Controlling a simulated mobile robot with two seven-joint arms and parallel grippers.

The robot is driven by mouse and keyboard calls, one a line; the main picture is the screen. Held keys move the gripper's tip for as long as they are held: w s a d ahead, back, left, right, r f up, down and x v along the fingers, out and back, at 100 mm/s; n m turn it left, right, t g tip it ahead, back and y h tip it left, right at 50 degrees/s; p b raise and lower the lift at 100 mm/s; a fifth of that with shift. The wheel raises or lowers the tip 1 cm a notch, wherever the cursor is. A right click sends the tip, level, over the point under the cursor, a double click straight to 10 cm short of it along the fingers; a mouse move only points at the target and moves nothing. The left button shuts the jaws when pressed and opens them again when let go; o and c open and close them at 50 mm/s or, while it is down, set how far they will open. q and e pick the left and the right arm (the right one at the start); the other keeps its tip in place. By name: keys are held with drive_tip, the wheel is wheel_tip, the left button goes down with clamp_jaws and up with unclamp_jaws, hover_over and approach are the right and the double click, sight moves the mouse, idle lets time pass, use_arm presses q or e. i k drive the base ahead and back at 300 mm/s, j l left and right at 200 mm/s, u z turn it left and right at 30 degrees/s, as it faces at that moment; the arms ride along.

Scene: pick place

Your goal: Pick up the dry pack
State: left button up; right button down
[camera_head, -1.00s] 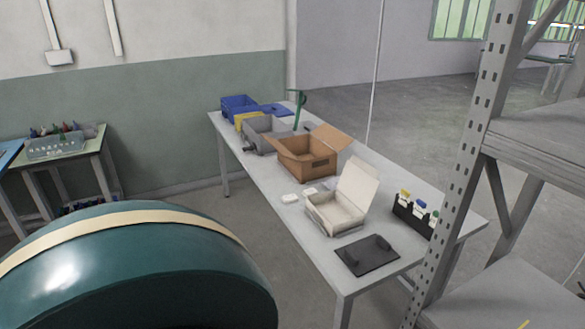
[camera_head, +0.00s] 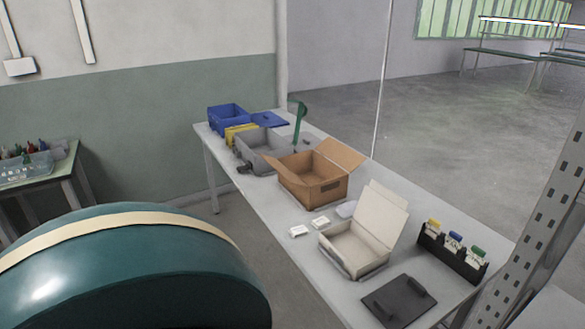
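Two small white packs lie flat on the long grey table (camera_head: 262,222). One white pack (camera_head: 298,231) is near the table's left edge. The other white pack (camera_head: 320,222) is just right of it and a little farther back. They look like the dry pack, but I cannot read any label. A pale grey-white item (camera_head: 346,209) lies behind the open white box and is partly hidden by it. Neither of my grippers is in view.
An open white box (camera_head: 355,247) stands right of the packs, an open cardboard box (camera_head: 312,178) behind them. Farther back are a grey bin (camera_head: 262,152) and blue bin (camera_head: 228,118). A black rack (camera_head: 450,256), a black plate (camera_head: 398,300) and a metal shelf post (camera_head: 545,225) are at right.

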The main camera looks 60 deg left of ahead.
sight(301, 230)
drive_tip(key=i+j, duration=0.1)
drive_tip(key=j, duration=1.9)
drive_tip(key=i+z, duration=0.05)
